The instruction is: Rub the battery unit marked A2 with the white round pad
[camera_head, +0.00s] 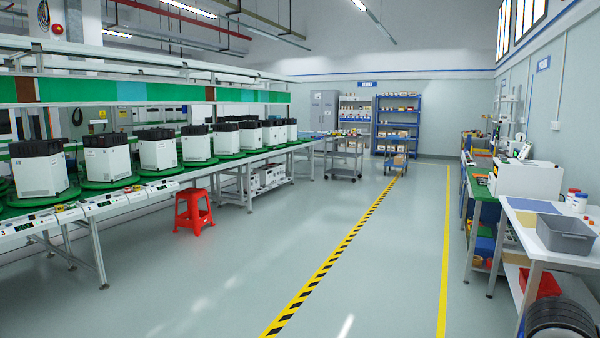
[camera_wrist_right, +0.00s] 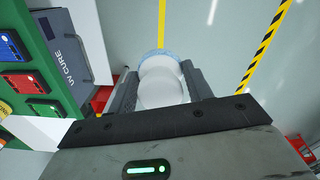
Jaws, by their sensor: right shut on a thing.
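My right gripper (camera_wrist_right: 160,78) is shut on a white round pad (camera_wrist_right: 162,88) in the right wrist view. The pad has a rounded white body and a pale blue far edge, and it is held over the floor, apart from any unit. Several white battery units with black tops stand in a row on green turntables at the left of the head view, the nearest one (camera_head: 40,172) at the far left. Their markings are too small to read, so I cannot tell which is A2. My left gripper is in neither view.
A red stool (camera_head: 194,211) stands before the turntable line (camera_head: 100,205). A grey bin (camera_head: 566,235) sits on the right bench. A UV CURE box (camera_wrist_right: 72,48) is close left in the wrist view. The middle aisle is clear; a cart (camera_head: 344,158) stands far back.

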